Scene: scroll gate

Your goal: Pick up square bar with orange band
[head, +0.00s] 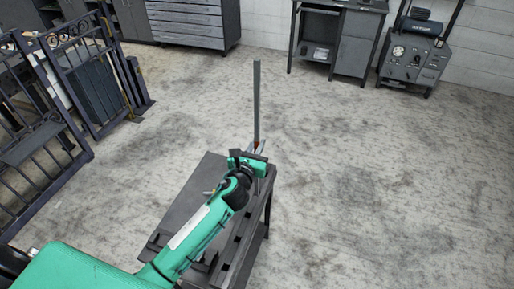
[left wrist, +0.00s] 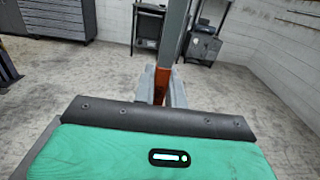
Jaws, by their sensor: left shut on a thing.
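The square bar (head: 256,100) is a long grey bar standing close to upright in the head view, above the far end of a dark workbench. Its orange band (left wrist: 161,84) shows between the fingers in the left wrist view, where the grey bar (left wrist: 173,35) rises out of the top of the picture. My left gripper (head: 257,148) is shut on the bar at the band. The bar's lower end is hidden behind the gripper. My right gripper is not in view.
The dark workbench (head: 210,172) stands under my left arm. Dark iron gates (head: 85,75) stand at the left. A drawer cabinet (head: 190,22), a desk (head: 352,45) and a grey machine (head: 414,62) line the back. The floor at the right is clear.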

